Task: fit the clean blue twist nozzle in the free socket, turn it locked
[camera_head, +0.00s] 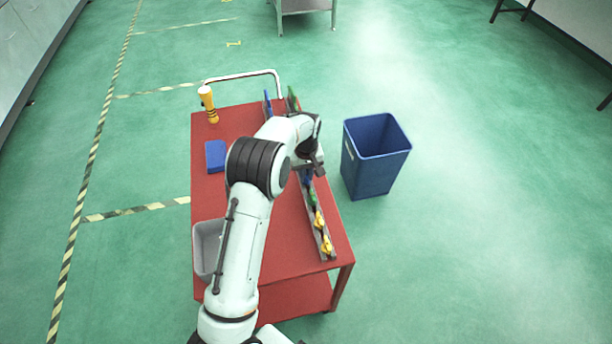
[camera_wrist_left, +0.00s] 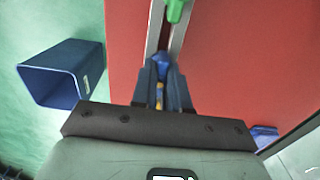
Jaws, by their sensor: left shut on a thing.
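My left gripper (camera_head: 312,165) is over the metal rail (camera_head: 325,243) on the red cart's right side. In the left wrist view its two fingers (camera_wrist_left: 162,88) are shut on a blue nozzle (camera_wrist_left: 163,62), with a small yellow part between them. The blue nozzle also shows just below the gripper in the head view (camera_head: 307,180). It is in line with the rail; I cannot tell whether it is seated in a socket. A green nozzle (camera_head: 313,198) stands beside it on the rail, and two yellow nozzles (camera_head: 320,220) stand nearer. My right gripper is not in view.
A blue waste bin (camera_head: 375,170) stands on the floor to the right.

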